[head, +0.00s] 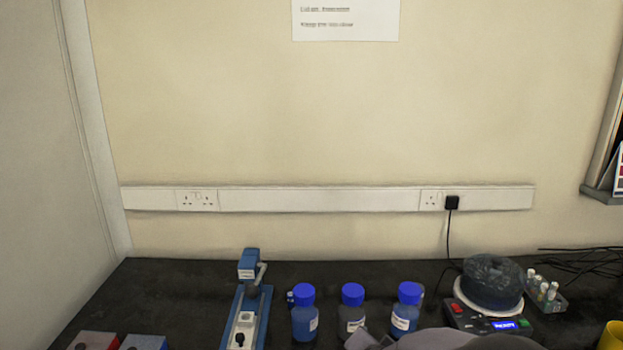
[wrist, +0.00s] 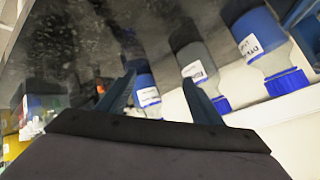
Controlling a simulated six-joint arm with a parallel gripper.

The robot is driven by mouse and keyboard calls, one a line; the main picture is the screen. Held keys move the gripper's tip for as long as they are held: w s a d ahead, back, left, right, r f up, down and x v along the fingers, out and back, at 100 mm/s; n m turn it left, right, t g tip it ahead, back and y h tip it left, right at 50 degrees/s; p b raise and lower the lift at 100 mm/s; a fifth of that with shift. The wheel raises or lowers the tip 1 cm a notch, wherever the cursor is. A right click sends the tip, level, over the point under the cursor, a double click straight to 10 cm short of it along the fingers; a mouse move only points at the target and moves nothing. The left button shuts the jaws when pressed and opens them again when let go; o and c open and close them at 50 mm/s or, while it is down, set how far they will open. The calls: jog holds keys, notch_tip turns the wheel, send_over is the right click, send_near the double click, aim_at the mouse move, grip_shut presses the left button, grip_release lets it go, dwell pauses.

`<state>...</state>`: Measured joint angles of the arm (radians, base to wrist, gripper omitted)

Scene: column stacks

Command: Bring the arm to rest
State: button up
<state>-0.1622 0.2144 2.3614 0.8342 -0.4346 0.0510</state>
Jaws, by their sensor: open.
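My gripper (wrist: 159,77) is open in the wrist view, with its two dark blue fingers spread apart and nothing visibly held between them. Part of my arm shows grey at the bottom edge of the head view, where the fingers are hard to make out. In the wrist view, which looks tilted and inverted, a blue-liquid bottle (wrist: 147,92) appears beyond the gap between the fingers. I cannot tell how far away it is.
Three blue-capped bottles, left (head: 304,325), middle (head: 352,318) and right (head: 405,318), stand on the dark bench. A blue stand (head: 260,305) is at left. A hotplate (head: 490,322) with a dark round top and a vial rack (head: 546,292) are at right.

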jog(key=s+a+g+y, duration=0.1)
jog(key=s, duration=0.1)
jog(key=s+a+g+y+p, duration=0.1)
jog(key=s, duration=0.1)
jog(key=s+a+m+g+y, duration=0.1)
jog(key=s, duration=0.1)
jog(key=shift+s+a+f+g+y, duration=0.25)
jog(key=shift+s+a+g+y, duration=0.05)
jog(key=shift+y, duration=0.1)
jog(key=shift+g+y, duration=0.7)
jog(key=shift+g, duration=0.2)
jog(key=s, duration=0.1)
jog(key=s+a, duration=0.1)
jog(key=s, duration=0.3)
jog(key=shift+s+a+f, duration=0.15)
jog(key=shift+a+f, duration=0.05)
jog(key=shift+f, duration=0.05)
jog(key=s+d+f+n+g+h+b, duration=0.1)
jog(key=s+d+f+n+g+b, duration=0.1)
jog(key=s+f+n, duration=0.4)
jog(key=s+d+f+n+g+h+b, duration=0.1)
jog(key=s+d+n+g+b, duration=0.25)
jog(key=s, duration=0.45)
notch_tip(320, 180, up, 15)
jog(key=p, duration=1.5)
jog(key=shift+a+n+t+h+p, duration=0.3)
jog(key=shift+n+t+p, duration=0.05)
jog(key=shift+n+t, duration=0.1)
